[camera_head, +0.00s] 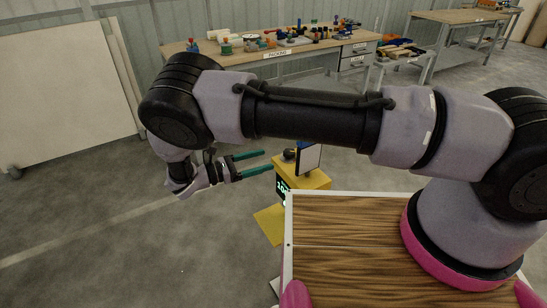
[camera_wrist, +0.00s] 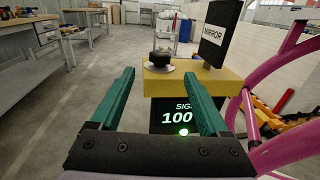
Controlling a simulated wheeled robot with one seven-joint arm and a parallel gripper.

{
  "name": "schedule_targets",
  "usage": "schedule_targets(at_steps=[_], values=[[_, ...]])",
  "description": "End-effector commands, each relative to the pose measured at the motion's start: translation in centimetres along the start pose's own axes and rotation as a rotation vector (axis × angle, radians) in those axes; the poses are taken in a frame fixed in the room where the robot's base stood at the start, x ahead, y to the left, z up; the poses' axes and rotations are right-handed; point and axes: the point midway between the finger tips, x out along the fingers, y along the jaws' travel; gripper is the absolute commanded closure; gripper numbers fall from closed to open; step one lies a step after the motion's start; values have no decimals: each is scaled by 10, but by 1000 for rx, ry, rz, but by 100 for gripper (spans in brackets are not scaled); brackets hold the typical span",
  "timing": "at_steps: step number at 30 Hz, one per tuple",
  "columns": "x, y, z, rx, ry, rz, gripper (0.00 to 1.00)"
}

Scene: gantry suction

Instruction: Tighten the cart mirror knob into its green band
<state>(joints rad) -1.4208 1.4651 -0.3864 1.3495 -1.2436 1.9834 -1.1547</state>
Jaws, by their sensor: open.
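The yellow cart (camera_head: 313,180) stands on the floor just beyond my gripper; its yellow top block (camera_wrist: 205,80) also shows in the wrist view. A black knob (camera_wrist: 161,58) sits on a round base on the left of the block, and it shows small in the head view (camera_head: 288,155). A dark panel marked MIRROR (camera_wrist: 219,32) stands to its right. A dark display (camera_wrist: 176,116) on the front shows "100" and a green light; its text is partly hidden. My gripper (camera_wrist: 158,74) is open and empty, its teal fingers short of the knob. I cannot make out a green band.
A workbench (camera_head: 300,48) with many small items stands at the back, and another bench (camera_head: 455,17) at the back right. A low trolley (camera_head: 400,55) stands between them. A pale board (camera_head: 62,85) leans at the left. The floor left of the cart is clear.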

Motion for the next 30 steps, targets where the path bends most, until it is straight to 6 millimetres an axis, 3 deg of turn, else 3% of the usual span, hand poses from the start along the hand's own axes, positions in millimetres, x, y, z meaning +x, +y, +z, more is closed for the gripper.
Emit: schedule_targets(at_steps=[14,24,30], values=[[-8,-2,1,-1,-5,13,21],[0,-38,4,-1,-12,355,21],[13,-37,3,0,-1,397,21]])
